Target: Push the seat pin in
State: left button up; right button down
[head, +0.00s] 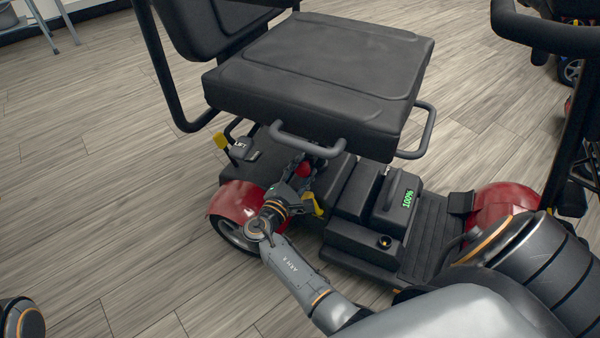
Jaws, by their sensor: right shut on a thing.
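The scooter's black padded seat (325,65) stands above its dark base. Under the seat's front edge is a red knob (303,169), which I take to be the seat pin's head. My right gripper (303,177) reaches in under the seat and is shut on this red knob. The fingers and the seat's shadow hide most of the pin, so I cannot tell how deep it sits. My left gripper is not in view.
A yellow lever (313,205) is close beside my right gripper, and a yellow-tipped lever (221,141) stands at the base's left. A grey grab bar (305,146) hangs near my wrist. A battery box (395,201) reads 100%.

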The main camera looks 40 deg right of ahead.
jog(key=c, duration=1)
grip_release()
jog(key=shift+d+r, duration=0.1)
jog(key=shift+d, duration=0.15)
jog(key=shift+o, duration=1.1)
jog(key=shift+a, duration=0.25)
jog(key=v, duration=0.7)
